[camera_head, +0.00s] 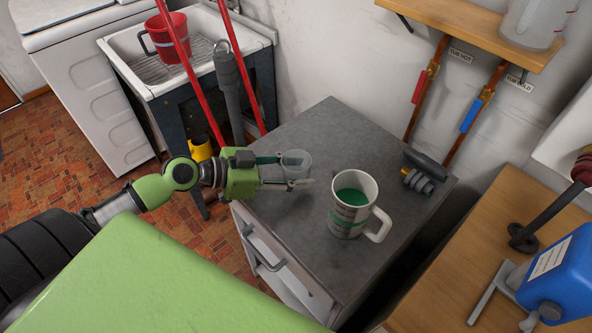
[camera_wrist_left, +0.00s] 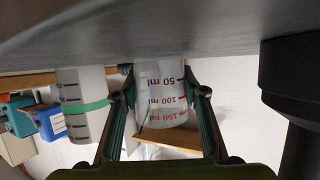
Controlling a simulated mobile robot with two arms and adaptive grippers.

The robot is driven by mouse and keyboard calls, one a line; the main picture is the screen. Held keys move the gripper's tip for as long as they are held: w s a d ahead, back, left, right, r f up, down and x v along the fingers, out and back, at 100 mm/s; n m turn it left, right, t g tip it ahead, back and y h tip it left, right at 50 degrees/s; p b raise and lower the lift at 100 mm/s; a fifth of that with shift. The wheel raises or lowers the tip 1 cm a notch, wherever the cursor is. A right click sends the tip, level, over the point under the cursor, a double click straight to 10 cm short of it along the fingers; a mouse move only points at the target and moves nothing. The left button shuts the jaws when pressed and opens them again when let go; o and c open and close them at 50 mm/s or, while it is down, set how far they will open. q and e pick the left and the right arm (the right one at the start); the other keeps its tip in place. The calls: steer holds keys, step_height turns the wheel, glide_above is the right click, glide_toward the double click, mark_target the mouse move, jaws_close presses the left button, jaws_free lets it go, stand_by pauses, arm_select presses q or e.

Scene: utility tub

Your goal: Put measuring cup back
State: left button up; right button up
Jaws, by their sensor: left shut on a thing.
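The measuring cup (camera_head: 297,160) is a small clear cup at the left gripper's fingertips, over the left part of the grey cabinet top (camera_head: 330,125). My left gripper (camera_head: 300,172) is shut on it. In the left wrist view the measuring cup (camera_wrist_left: 163,95) shows red marks of 50, 100 and 150 ml between the fingers; this view is upside down. I cannot tell whether the cup touches the cabinet top. My right gripper is not in view.
A white jug (camera_head: 348,212) with green liquid stands right of the cup. A dark fitting (camera_head: 420,178) lies at the cabinet's right. Red poles (camera_head: 180,50) rise behind by the sink (camera_head: 128,48). A wooden bench (camera_head: 450,290) with a blue container (camera_head: 560,275) stands at the right.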

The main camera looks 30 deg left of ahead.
arm_select(q)
steer(key=o, duration=1.2)
steer(key=shift+r+p, duration=0.2)
steer(key=shift+p, duration=0.15)
steer(key=shift+s+a, duration=0.2)
steer(key=p+v, duration=0.1)
steer(key=v, duration=1)
steer(key=shift+s+r, duration=0.1)
steer(key=shift+r, duration=0.1)
